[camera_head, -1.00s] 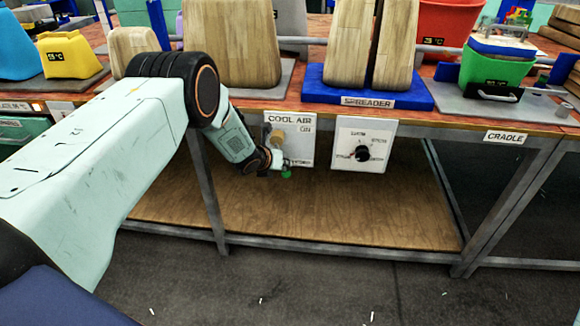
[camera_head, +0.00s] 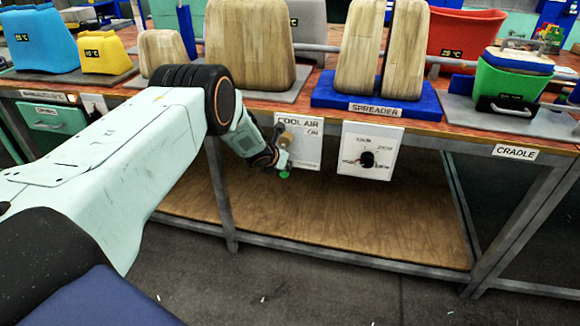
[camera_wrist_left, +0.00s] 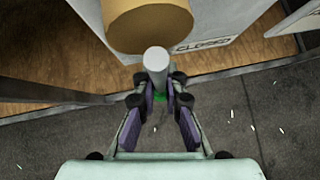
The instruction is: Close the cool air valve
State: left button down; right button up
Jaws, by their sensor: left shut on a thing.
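The white COOL AIR panel (camera_head: 306,147) hangs at the front of the table, with "ON" readable at its right. A brass-coloured round valve body (camera_head: 287,138) stands out from it; it fills the top of the left wrist view (camera_wrist_left: 147,22). A pale grey lever (camera_wrist_left: 155,60) sticks out from the valve, with a green end (camera_head: 285,174) low down. A CLOSED label (camera_wrist_left: 203,45) shows beside the valve body. My left gripper (camera_head: 281,163) is shut on the lever; in the left wrist view its fingers (camera_wrist_left: 160,95) flank it. My right gripper is out of view.
A second white panel with a black dial (camera_head: 367,158) is right of the COOL AIR panel. Above stand wooden forms and a blue SPREADER base (camera_head: 375,100). A wooden lower shelf (camera_head: 330,220) and metal table legs lie below.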

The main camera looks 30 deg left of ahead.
pick_arm(q)
jog(key=shift+a, duration=0.1)
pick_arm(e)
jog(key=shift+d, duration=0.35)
pick_arm(q)
jog(key=shift+s, duration=0.1)
jog(key=c, duration=1.4)
grip_release()
jog(key=shift+a, duration=0.1)
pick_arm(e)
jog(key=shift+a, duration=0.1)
pick_arm(q)
jog(key=shift+d, duration=0.2)
